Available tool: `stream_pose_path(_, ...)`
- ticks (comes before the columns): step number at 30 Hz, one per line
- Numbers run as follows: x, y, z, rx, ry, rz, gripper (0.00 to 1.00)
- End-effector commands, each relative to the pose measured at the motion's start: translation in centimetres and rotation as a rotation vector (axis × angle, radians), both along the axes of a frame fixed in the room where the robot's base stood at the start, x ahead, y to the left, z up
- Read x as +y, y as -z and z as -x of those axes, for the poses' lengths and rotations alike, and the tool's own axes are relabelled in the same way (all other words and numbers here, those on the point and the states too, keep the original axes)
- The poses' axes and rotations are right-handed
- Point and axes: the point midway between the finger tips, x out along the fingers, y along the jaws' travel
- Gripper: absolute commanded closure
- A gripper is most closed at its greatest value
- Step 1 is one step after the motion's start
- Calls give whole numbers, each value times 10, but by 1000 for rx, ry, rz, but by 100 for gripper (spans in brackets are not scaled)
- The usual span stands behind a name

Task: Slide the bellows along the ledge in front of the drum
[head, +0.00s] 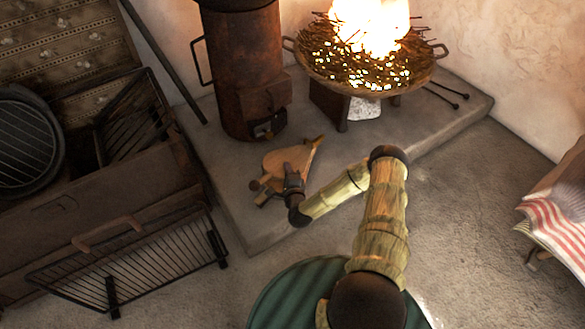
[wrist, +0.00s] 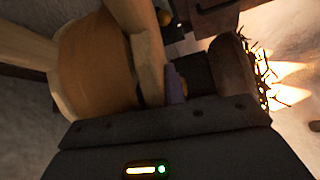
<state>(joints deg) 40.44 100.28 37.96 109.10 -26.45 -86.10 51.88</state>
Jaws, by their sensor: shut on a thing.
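The bellows (head: 281,163), with wooden boards and tan leather sides, lie on the stone ledge (head: 228,200) just in front of the drum (head: 243,75), a rusty upright cylinder. Their narrow end points up and to the right, and their handles are at the lower left. My gripper (head: 289,174) is shut on the bellows, at their near side. The bellows' leather and boards (wrist: 95,62) fill the left of the wrist view, close to my gripper (wrist: 180,82). My gripper and wrist hide part of the bellows.
A burning fire bowl (head: 367,75) stands on the ledge right of the drum, with tongs (head: 447,95) beside it. A wooden chest (head: 100,205) and black grates (head: 135,262) are at left. Striped cloth (head: 560,220) is at right. The ledge in front of the bowl is clear.

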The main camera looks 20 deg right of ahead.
Motion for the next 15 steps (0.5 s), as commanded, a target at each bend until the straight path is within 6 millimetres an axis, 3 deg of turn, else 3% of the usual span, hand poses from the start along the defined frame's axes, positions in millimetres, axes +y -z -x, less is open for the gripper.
stream_pose_path(13, 6, 4, 3, 11, 4, -5, 100)
stream_pose_path(14, 6, 4, 3, 11, 4, -5, 85)
stream_pose_path(15, 6, 4, 3, 11, 5, -4, 78)
